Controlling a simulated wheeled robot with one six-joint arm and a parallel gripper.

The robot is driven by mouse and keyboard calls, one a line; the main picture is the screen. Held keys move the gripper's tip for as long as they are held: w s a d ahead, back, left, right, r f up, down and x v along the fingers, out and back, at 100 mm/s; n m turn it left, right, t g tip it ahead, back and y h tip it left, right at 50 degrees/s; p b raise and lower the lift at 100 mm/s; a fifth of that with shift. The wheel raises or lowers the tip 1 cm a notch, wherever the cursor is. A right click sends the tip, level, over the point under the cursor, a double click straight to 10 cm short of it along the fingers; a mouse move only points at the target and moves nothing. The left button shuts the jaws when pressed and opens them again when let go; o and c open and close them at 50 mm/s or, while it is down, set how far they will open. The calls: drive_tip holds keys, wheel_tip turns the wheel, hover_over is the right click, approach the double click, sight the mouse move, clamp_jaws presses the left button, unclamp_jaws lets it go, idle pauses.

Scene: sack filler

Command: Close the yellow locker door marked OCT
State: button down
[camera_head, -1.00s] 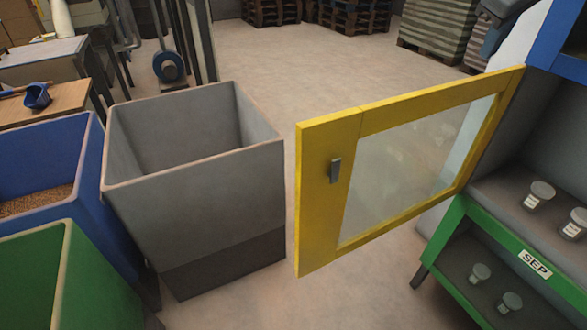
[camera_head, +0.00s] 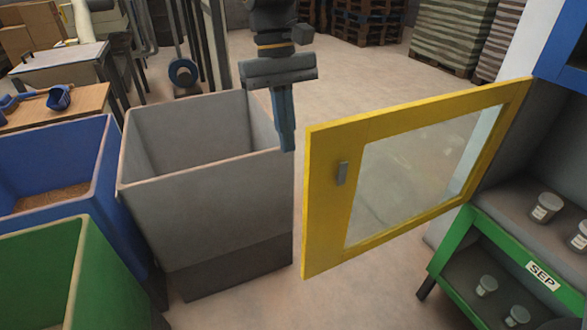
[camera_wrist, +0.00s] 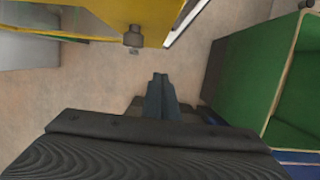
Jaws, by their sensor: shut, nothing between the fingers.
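The yellow locker door (camera_head: 325,215) stands wide open at centre right in the head view, with a glass pane and a small grey handle (camera_head: 342,173) near its left edge. No OCT mark shows on it. The open compartment (camera_head: 530,150) is to its right, with jars inside. My gripper (camera_head: 287,150) points down, shut and empty, just left of the door's free edge and above the level of its handle. In the wrist view the closed fingers (camera_wrist: 161,76) are near the yellow door (camera_wrist: 130,15) and its handle (camera_wrist: 132,38), apart from them in the picture.
A grey bin (camera_head: 200,215) stands close to the left of the door, with my gripper near its right rim. A blue bin (camera_head: 60,215) with grain and a green bin (camera_head: 40,285) are further left. Below the compartment is a green-framed locker marked SEP (camera_head: 543,274).

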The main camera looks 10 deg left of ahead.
drive_tip(key=s+d+f+p, duration=0.3)
drive_tip(key=s+f, duration=0.2)
drive_tip(key=f, duration=0.4)
drive_tip(key=shift+s+d, duration=0.15)
drive_tip(key=shift+d, duration=0.1)
drive_tip(key=shift+d+f, duration=0.1)
